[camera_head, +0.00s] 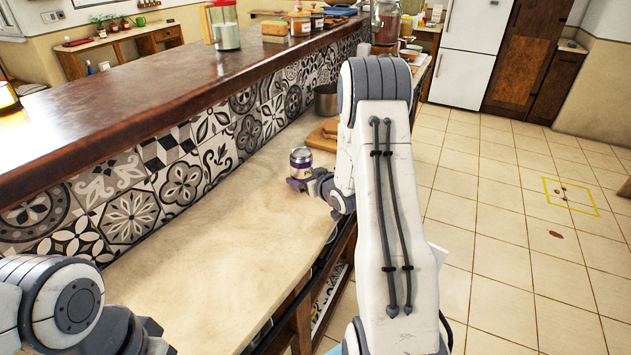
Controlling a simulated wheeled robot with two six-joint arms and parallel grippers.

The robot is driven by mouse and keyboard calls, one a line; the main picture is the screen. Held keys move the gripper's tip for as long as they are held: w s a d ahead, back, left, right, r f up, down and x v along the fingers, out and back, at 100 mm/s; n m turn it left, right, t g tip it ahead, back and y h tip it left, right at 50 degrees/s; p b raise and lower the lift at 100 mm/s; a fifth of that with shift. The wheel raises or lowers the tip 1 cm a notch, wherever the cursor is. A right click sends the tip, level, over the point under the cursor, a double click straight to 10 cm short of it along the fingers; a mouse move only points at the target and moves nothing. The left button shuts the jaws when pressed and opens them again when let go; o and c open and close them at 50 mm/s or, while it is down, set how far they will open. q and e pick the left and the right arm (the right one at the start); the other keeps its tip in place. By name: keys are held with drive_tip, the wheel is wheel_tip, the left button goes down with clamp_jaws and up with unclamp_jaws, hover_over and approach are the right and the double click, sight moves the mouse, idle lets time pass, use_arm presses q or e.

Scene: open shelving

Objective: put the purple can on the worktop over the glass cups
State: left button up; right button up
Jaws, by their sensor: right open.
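The purple can (301,161), with a silver top and a pale label, is upright over the far part of the light worktop (215,240). My right gripper (303,184) is open at the can's lower part, its dark fingers beside the can. Whether the fingers touch it, and whether its base rests on the worktop, I cannot tell. No glass cups can be made out on the worktop. My left arm shows at the bottom left corner, but its fingers are out of view.
Wooden boards (325,136) and a metal pot (326,99) stand behind the can. A tiled wall (182,183) and raised dark counter (150,84) border the worktop's left. The near worktop is bare.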

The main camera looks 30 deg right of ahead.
drive_tip(key=b+v, duration=0.1)
drive_tip(key=v, duration=0.9)
drive_tip(key=shift+s+r, duration=0.1)
drive_tip(key=shift+s, duration=0.2)
drive_tip(key=a+g, duration=0.1)
drive_tip(key=a, duration=0.2)
drive_tip(key=a+n+g, duration=0.1)
drive_tip(key=a, duration=0.3)
drive_tip(key=w+a+n+g+y, duration=0.1)
drive_tip(key=a, duration=0.3)
drive_tip(key=shift+a+r, duration=0.2)
drive_tip(key=shift+r, duration=0.05)
drive_tip(key=s+a+r+n+g+y, duration=0.15)
drive_tip(key=s+a+n+g, duration=0.35)
drive_tip(key=s+a, duration=1.05)
drive_tip(key=s+a+r+n+g, duration=0.1)
drive_tip(key=s+a+g, duration=0.4)
drive_tip(key=s, duration=0.8)
drive_tip(key=shift+s+a+r, duration=0.15)
drive_tip(key=shift+a+r, duration=0.4)
drive_tip(key=shift+a, duration=0.05)
